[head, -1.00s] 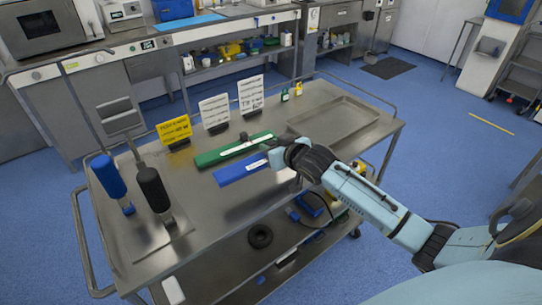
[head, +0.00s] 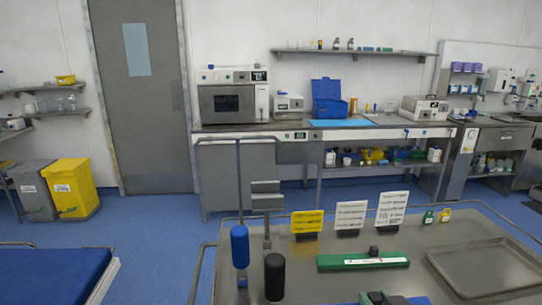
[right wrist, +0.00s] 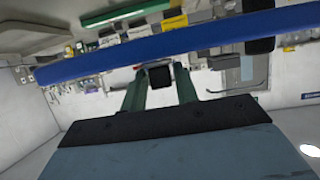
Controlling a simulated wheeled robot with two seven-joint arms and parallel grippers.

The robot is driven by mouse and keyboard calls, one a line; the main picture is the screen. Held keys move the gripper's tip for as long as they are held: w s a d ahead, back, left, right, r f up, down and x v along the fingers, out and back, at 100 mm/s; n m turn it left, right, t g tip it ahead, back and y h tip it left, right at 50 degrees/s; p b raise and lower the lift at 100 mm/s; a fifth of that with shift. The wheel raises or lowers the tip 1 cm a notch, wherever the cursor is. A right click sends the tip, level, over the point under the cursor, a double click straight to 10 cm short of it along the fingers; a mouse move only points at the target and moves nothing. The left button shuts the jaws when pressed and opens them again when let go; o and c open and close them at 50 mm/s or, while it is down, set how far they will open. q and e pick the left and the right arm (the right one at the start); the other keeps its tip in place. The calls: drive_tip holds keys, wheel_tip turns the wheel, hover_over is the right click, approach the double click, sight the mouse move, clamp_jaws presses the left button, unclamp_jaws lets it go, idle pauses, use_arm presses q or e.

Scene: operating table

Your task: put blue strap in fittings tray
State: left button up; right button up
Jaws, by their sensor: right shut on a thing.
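The blue strap (right wrist: 165,43) spans the right wrist view as a long bar. My right gripper (right wrist: 160,78) is shut on it near its middle. In the head view only a little of the right gripper (head: 381,299) shows at the bottom edge, with part of the blue strap (head: 418,301) beside it. Whether the strap still touches the table cannot be told. A shallow, empty metal tray (head: 485,268) lies on the table to the right; I see no label on it. My left gripper is not in view.
A green strap (head: 345,262) lies just behind the gripper. Yellow (head: 306,222) and white (head: 350,216) signs stand behind it. Small green (head: 428,217) and yellow (head: 445,215) items stand behind the tray. Blue (head: 240,247) and black (head: 275,277) upright handles are at left.

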drive_tip(key=shift+s+r, duration=0.25)
drive_tip(key=shift+s, duration=0.05)
drive_tip(key=w+d+f, duration=0.2)
drive_tip(key=w+d, duration=0.4)
drive_tip(key=d, duration=0.1)
drive_tip(key=w+d+f, duration=0.3)
drive_tip(key=w+d, duration=0.4)
drive_tip(key=shift+f+p, duration=0.35)
wheel_tip(320, 180, down, 5)
drive_tip(key=shift+f+b, duration=0.15)
drive_tip(key=shift+b, duration=0.3)
wheel_tip(320, 180, down, 4)
drive_tip(key=shift+a+f, duration=0.1)
drive_tip(key=shift+f, duration=0.05)
